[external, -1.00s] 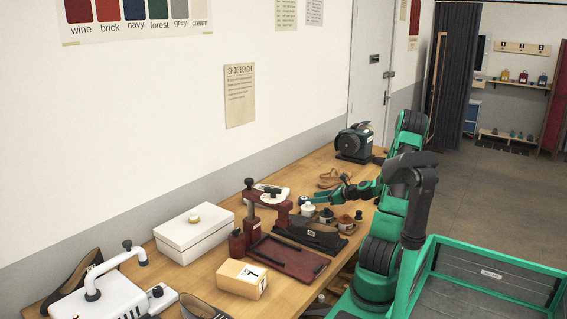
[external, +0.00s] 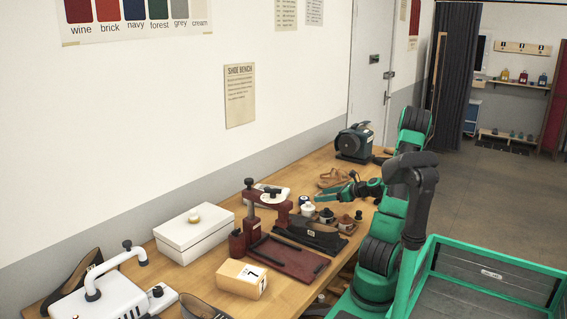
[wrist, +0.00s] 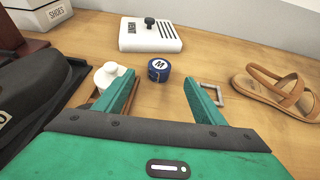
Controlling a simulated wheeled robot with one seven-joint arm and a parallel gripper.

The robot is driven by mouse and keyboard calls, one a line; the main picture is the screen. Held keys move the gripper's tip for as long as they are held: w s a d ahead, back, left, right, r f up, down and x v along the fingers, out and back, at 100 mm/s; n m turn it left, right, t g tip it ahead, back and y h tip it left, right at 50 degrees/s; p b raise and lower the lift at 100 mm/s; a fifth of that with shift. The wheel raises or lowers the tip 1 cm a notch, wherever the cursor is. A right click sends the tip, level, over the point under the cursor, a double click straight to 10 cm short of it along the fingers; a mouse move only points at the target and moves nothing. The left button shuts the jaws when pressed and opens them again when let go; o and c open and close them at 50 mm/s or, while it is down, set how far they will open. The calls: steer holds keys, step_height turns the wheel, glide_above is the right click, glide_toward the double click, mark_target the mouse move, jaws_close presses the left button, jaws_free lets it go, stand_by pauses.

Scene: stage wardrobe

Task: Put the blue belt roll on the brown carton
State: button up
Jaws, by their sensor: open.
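The blue belt roll (wrist: 159,69), a small round roll with a white M on top, sits on the bench in the wrist view. It shows as a small blue spot in the external view (external: 303,199). My gripper (wrist: 161,84) is open and empty, with its two green fingers spread wide. The roll lies just beyond the fingertips, roughly midway between them. In the external view my gripper (external: 334,192) is over the bench, right of the roll. A light tan-brown carton marked 7 (external: 236,281) stands near the bench's front edge, well away from my gripper.
A white bottle (wrist: 106,74) stands by the left finger and a square buckle (wrist: 211,92) lies by the right one. A white block with a black knob (wrist: 151,36) is behind the roll. A sandal (wrist: 276,92) lies at right. A red press (external: 267,200) stands between roll and carton.

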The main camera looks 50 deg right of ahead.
step_height(320, 180, up, 12)
steer(key=n+g+h, duration=0.1)
steer(key=n+g, duration=1.2)
steer(key=n, duration=0.9)
glide_above(306, 201)
steer(key=a, duration=0.1)
step_height(306, 201, down, 10)
steer(key=shift+f, duration=0.1)
steer(key=shift+d+f, duration=0.2)
steer(key=shift+f, duration=1.4)
steer(key=shift+d+f, duration=0.15)
steer(key=shift+f, duration=1.4)
steer(key=shift+c, duration=0.6)
